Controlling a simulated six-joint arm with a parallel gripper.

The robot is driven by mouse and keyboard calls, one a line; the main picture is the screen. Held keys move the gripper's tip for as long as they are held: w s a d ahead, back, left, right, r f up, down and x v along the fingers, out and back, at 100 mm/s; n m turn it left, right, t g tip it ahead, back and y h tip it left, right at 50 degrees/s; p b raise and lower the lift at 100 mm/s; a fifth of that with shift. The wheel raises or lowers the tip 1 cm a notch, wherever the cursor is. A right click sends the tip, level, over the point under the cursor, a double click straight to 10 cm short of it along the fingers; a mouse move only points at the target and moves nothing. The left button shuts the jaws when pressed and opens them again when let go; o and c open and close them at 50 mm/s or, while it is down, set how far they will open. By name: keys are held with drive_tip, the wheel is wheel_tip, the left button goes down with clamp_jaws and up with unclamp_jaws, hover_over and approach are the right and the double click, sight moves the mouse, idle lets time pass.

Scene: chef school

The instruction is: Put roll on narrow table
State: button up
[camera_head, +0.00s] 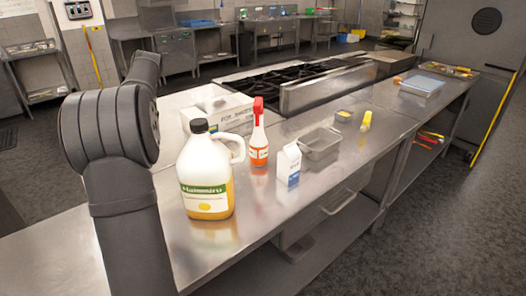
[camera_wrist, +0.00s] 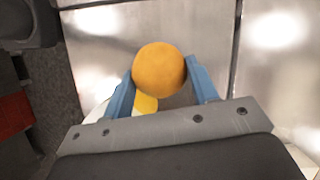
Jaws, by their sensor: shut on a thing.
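In the wrist view, a round orange-brown roll (camera_wrist: 160,66) sits between the two blue fingers of my gripper (camera_wrist: 159,78), which is shut on it. The roll is held over a shiny steel surface (camera_wrist: 105,40). In the head view, my gripper and the roll do not show. A long steel table (camera_head: 335,165) runs from the front left to the back right there. I cannot tell which surface is the narrow table.
A large jug (camera_head: 206,170), a red-capped bottle (camera_head: 258,140), a small carton (camera_head: 288,166), a grey metal tray (camera_head: 320,144) and a white box (camera_head: 217,112) stand on the steel table. A stove (camera_head: 285,82) lies behind. A blue-topped stack (camera_head: 422,85) sits at the far right.

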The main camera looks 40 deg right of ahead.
drive_tip(key=s+d+r+m+t, duration=0.15)
drive_tip(key=d+m, duration=0.25)
drive_tip(key=d, duration=0.4)
drive_tip(key=s+d+r+m+t+h, duration=0.1)
drive_tip(key=s+d+m, duration=0.2)
drive_tip(key=d, duration=0.4)
drive_tip(key=s+d+r+m+t, duration=0.1)
drive_tip(key=s+d+m, duration=0.25)
drive_tip(key=d, duration=0.45)
drive_tip(key=s+d+f+m+t+h, duration=0.1)
drive_tip(key=s+d+f+m, duration=0.3)
drive_tip(key=s+d+f, duration=0.8)
hover_over(245, 179)
drive_tip(key=s, duration=0.1)
drive_tip(key=f, duration=0.5)
drive_tip(key=d+f, duration=0.1)
drive_tip(key=f, duration=0.2)
drive_tip(key=shift+s, duration=0.15)
drive_tip(key=shift+f, duration=1.95)
drive_tip(key=shift+f, duration=0.1)
drive_tip(key=o, duration=1)
drive_tip(key=shift+f, duration=0.1)
